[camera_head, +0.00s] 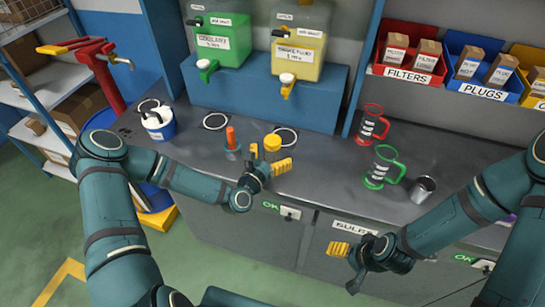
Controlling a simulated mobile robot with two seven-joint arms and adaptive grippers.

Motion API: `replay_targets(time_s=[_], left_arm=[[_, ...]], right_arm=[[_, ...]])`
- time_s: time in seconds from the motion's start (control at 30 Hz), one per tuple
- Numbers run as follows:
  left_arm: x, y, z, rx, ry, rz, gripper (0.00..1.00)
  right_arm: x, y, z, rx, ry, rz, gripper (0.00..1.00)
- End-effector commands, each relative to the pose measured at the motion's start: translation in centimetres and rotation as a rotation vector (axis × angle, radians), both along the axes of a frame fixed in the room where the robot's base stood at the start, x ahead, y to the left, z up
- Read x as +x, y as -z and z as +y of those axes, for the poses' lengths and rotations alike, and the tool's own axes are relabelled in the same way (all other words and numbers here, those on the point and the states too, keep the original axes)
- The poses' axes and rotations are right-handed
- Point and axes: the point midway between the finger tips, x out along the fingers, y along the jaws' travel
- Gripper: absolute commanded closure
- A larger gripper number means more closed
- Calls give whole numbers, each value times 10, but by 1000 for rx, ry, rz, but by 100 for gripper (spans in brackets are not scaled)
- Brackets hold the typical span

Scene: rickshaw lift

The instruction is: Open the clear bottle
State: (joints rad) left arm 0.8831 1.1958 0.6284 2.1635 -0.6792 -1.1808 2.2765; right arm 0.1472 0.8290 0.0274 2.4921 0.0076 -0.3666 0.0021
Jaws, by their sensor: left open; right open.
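A round yellow cap (272,142) stands on the grey bench, just behind my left gripper; I cannot tell whether it tops the clear bottle, as what is under it is mostly hidden. My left gripper (270,160) is open, its yellow fingers spread in front of the cap. I cannot tell whether they touch anything. A small grey-blue holder with an upright orange-red piece (231,138) stands left of the gripper. My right gripper (343,264) is open and empty, low in front of the cabinet doors.
Green (384,167) and red (373,123) jugs and a metal cup (423,189) stand on the right of the bench. A white-and-blue tub (159,124) is at left. Dispensers with taps (207,68) stand on a blue shelf behind. The front middle bench is clear.

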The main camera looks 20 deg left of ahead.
Motion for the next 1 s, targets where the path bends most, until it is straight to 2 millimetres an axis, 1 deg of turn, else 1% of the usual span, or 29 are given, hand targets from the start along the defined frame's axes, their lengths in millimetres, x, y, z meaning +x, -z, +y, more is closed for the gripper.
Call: replay_targets(time_s=[0.1,0.13,0.17,0.2,0.27,0.3,0.33,0.63,0.73,0.87,1.0], left_arm=[[0,0,0,0,0,0,6],[0,0,0,0,0,0,12],[0,0,0,0,0,0,22],[0,0,0,0,0,0,36],[0,0,0,0,0,0,57],[0,0,0,1,0,0,71],[0,0,0,1,0,0,78],[0,-1,0,1,0,-1,79],[0,-7,1,1,-1,-1,79],[0,-26,1,2,-1,-4,79],[-1,-55,1,2,0,-4,79]], right_arm=[[0,0,0,0,0,0,24],[0,0,0,0,0,0,24],[0,0,0,0,0,0,24],[0,0,0,0,0,0,24],[0,0,0,0,0,0,24],[0,0,0,0,0,0,24],[0,0,0,0,0,0,24],[0,0,0,0,0,0,24],[0,0,0,0,0,0,24],[0,-2,0,0,0,0,24],[0,-4,0,0,0,0,24]])
